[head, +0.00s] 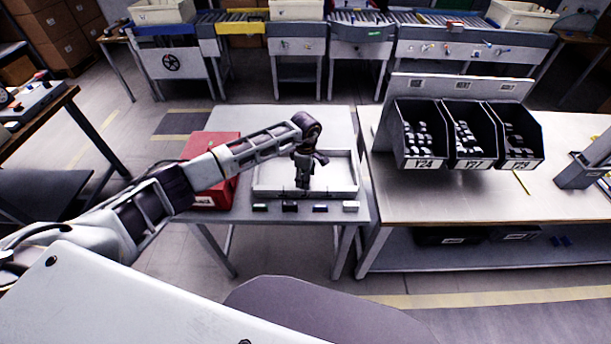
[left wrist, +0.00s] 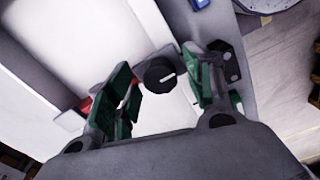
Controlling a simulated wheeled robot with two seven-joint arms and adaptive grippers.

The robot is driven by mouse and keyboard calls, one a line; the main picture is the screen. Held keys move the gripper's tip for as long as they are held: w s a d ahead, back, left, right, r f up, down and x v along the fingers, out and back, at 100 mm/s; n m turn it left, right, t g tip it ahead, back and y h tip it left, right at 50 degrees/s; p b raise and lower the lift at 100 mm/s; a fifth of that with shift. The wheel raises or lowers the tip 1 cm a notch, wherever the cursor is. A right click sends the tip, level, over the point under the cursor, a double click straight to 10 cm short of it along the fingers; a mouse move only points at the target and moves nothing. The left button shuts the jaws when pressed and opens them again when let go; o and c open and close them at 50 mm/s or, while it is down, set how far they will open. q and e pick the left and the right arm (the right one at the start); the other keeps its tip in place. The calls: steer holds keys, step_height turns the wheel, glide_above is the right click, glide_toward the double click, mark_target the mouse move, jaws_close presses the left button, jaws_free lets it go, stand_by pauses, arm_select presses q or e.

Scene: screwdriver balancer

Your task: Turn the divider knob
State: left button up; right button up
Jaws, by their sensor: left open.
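My left gripper (left wrist: 155,83) is open, with one green-padded finger on each side of the knob. Gaps show between the knob and both fingers. In the head view my left gripper (head: 303,184) points down over the front part of a white tray (head: 268,160) on a small grey table. I cannot make out the knob in the head view. My right gripper is not in view.
A red box (head: 208,150) stands left of the tray. Several small blocks line the table's front edge. At right, a bench (head: 400,205) carries black bins (head: 420,150) of small parts. The table behind the tray is clear.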

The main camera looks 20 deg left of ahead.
arm_select(q)
steer(key=c, duration=1)
